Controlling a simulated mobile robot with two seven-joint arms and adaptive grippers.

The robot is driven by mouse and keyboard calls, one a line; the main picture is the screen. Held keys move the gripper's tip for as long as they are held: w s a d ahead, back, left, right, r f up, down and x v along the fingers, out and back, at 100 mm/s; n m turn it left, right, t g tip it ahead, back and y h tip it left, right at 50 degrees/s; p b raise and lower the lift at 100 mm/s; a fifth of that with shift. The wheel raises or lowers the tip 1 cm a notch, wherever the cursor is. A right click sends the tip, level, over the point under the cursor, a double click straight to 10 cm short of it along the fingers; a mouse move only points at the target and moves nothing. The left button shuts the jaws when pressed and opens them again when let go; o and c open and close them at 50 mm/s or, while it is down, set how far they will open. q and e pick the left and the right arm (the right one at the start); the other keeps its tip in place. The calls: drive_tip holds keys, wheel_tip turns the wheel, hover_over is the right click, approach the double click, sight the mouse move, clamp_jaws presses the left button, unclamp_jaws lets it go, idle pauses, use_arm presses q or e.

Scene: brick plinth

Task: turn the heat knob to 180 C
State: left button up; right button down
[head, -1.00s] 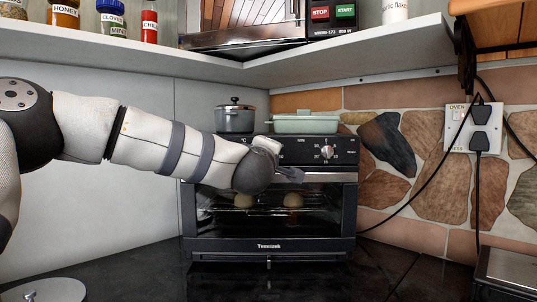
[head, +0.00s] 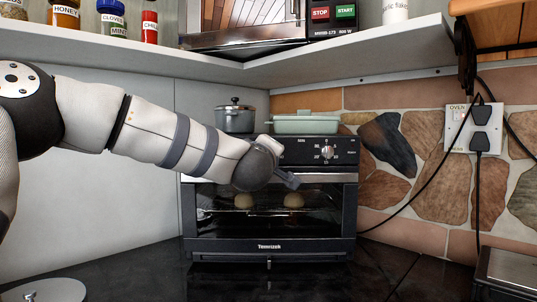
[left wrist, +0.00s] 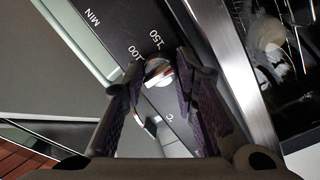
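The heat knob (left wrist: 158,72) is round and silver, with the marks 100 and 150 beside it in the left wrist view. It appears between and beyond the fingers of my left gripper (left wrist: 160,95), which are apart, with no clear contact. The exact setting is unreadable. In the head view, my left gripper (head: 290,181) is in front of the oven (head: 270,218), at the upper part of its door and low beside the control panel. A silver knob (head: 327,152) shows on the panel, up and right of the gripper; its marks are too small to read. My right gripper is not in view.
A grey pot (head: 235,117) and a pale green dish (head: 305,125) stand on the oven. A shelf (head: 340,50) overhangs it. Cords hang from the wall outlet (head: 473,128) at right. Two round pale items sit inside the oven. The dark counter in front is mostly clear.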

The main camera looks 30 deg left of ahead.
use_arm(q)
drive_tip(key=o, duration=0.4)
drive_tip(key=shift+f, duration=0.1)
drive_tip(key=shift+c, duration=0.2)
drive_tip(key=v, duration=1.2)
